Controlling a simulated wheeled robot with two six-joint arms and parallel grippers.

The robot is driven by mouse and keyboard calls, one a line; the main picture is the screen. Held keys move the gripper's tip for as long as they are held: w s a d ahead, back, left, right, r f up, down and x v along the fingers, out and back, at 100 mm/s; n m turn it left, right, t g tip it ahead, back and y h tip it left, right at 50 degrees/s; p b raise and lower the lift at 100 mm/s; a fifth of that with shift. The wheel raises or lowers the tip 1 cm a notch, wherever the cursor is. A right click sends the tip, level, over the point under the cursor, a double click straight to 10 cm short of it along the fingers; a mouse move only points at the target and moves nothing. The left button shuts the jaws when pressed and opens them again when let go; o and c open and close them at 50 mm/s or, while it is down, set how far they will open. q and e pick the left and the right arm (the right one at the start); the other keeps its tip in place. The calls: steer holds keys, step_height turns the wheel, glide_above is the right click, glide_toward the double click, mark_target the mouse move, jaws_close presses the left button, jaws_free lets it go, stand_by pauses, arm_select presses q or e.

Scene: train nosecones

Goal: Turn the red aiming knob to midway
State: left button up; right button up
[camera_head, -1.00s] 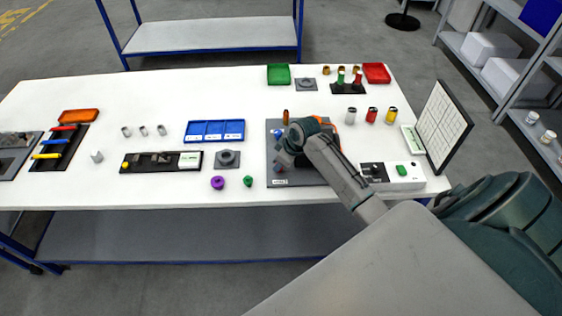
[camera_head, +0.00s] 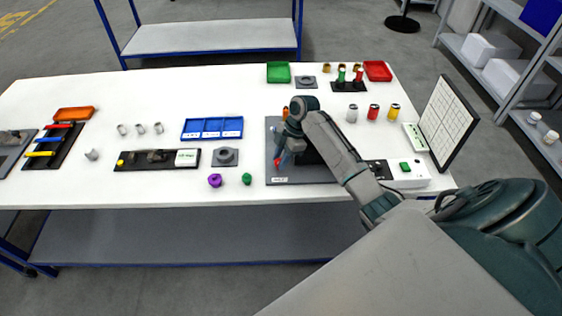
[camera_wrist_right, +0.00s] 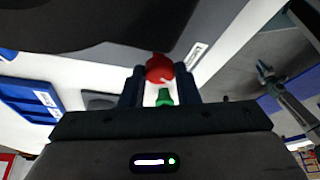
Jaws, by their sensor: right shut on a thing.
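The red knob (camera_head: 277,161) is near the left front of the dark grey board (camera_head: 310,178) on the white table, partly covered by my gripper in the head view. My right gripper (camera_head: 281,156) reaches down over it. In the right wrist view the red knob (camera_wrist_right: 160,69) sits between the tips of my two fingers (camera_wrist_right: 159,76), which are shut on it. The direction the knob points cannot be told. My left gripper is not in view.
A purple knob (camera_head: 215,180) and a green knob (camera_head: 247,179) lie left of the board. My right arm hides much of the board. A white box with a green button (camera_head: 404,167) and an upright grid panel (camera_head: 447,120) stand at the right.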

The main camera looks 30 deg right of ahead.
mark_target(279, 161)
steer(key=shift+w+n+g+b, duration=0.15)
steer(key=shift+n+g+b, duration=0.75)
steer(key=shift+n, duration=1.1)
steer(key=o, duration=1)
steer(key=shift+c, duration=0.2)
steer(key=shift+d+r+b, duration=0.25)
steer(key=shift+r+b, duration=0.2)
steer(key=v, duration=0.2)
steer(key=shift+r, duration=0.3)
steer(key=p+v, duration=0.5)
steer(key=v, duration=0.2)
